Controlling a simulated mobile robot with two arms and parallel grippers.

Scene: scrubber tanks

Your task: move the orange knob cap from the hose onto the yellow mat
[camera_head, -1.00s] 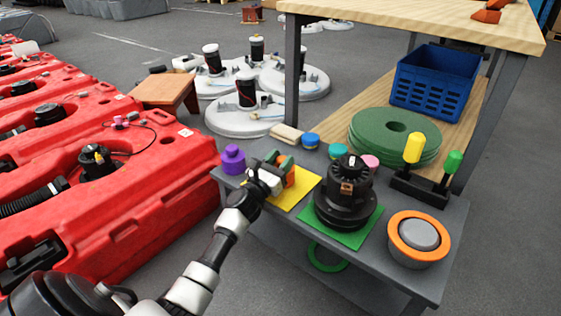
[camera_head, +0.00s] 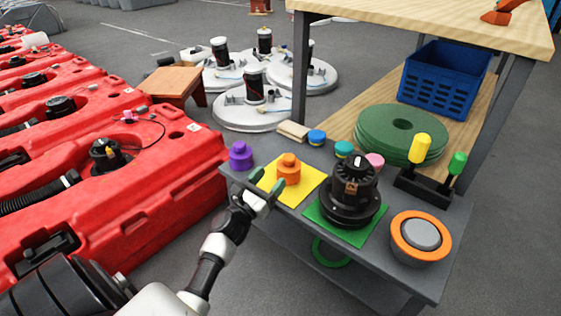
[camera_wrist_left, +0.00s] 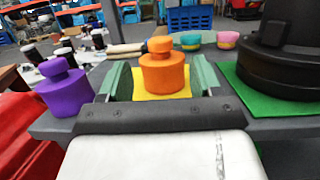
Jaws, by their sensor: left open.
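The orange knob cap (camera_head: 288,170) stands upright on the yellow mat (camera_head: 310,178) on the grey cart. My left gripper (camera_head: 266,185) is open, just in front of the cap and apart from it. In the left wrist view the orange cap (camera_wrist_left: 164,70) shows beyond and between the two green fingers (camera_wrist_left: 162,85), with the yellow mat (camera_wrist_left: 143,84) under it. I do not see my right gripper.
A purple knob cap (camera_head: 240,156) stands left of the mat. A black motor (camera_head: 350,188) stands on a green mat (camera_head: 366,229) to the right. Red tanks (camera_head: 150,190) lie left of the cart. An orange-rimmed round part (camera_head: 398,243) sits at the front right.

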